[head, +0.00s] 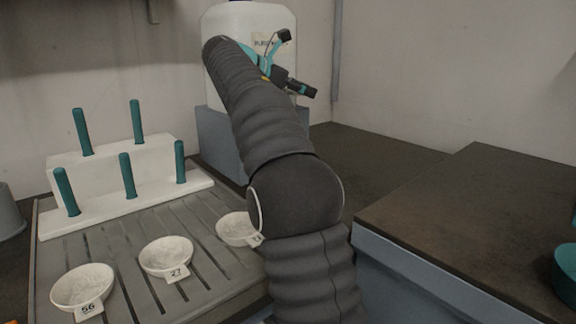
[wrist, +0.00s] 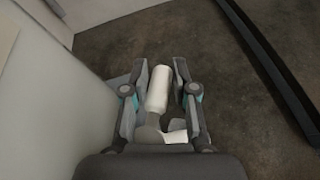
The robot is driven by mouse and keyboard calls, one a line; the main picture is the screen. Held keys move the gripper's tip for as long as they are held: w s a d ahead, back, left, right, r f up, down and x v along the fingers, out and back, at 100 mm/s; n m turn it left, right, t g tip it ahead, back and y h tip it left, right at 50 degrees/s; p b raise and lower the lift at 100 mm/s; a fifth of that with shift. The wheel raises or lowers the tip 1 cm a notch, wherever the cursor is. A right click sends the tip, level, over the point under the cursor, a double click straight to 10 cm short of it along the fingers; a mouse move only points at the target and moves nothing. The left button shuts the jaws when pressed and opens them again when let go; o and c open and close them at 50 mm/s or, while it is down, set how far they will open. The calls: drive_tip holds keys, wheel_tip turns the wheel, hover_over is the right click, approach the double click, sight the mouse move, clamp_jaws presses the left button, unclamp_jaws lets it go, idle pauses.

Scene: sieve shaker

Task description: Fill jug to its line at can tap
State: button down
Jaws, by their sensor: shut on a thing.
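The white can (head: 222,22) stands on a blue-grey stand (head: 218,140) at the back, with part of a printed label showing. My gripper (head: 288,64) is in front of the can's upper right side, partly hidden by my arm. In the wrist view, my gripper (wrist: 161,78) has its two fingers on either side of a white rounded part (wrist: 157,92) and is shut on it. I cannot tell whether this part belongs to the tap or the jug. I cannot make out the jug, its line or any water level.
Three numbered white bowls (head: 83,288) sit on the slatted grey board (head: 125,240) at the left. A white stepped rack (head: 105,170) with several teal pegs stands behind them. A dark bench top (head: 480,220) at the right is mostly clear, with a teal vessel (head: 566,275) at its edge.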

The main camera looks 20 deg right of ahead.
drive_tip(key=shift+a+f, duration=0.1)
drive_tip(key=shift+f, duration=0.05)
drive_tip(key=shift+w+n+t+b, duration=0.35)
drive_tip(key=shift+n+t+b, duration=0.05)
drive_tip(key=shift+n+t, duration=0.45)
drive_tip(key=shift+w+n+t+y, duration=0.55)
drive_tip(key=shift+n+t, duration=0.4)
drive_tip(key=shift+t, duration=0.1)
drive_tip(key=shift+w+n+t+y, duration=0.4)
drive_tip(key=shift+n+t+y, duration=0.15)
drive_tip(key=shift+n+t, duration=0.4)
drive_tip(key=c, duration=0.8)
unclamp_jaws()
drive_tip(key=shift+a, duration=0.15)
drive_tip(key=shift+r, duration=0.2)
drive_tip(key=shift+s+r, duration=0.1)
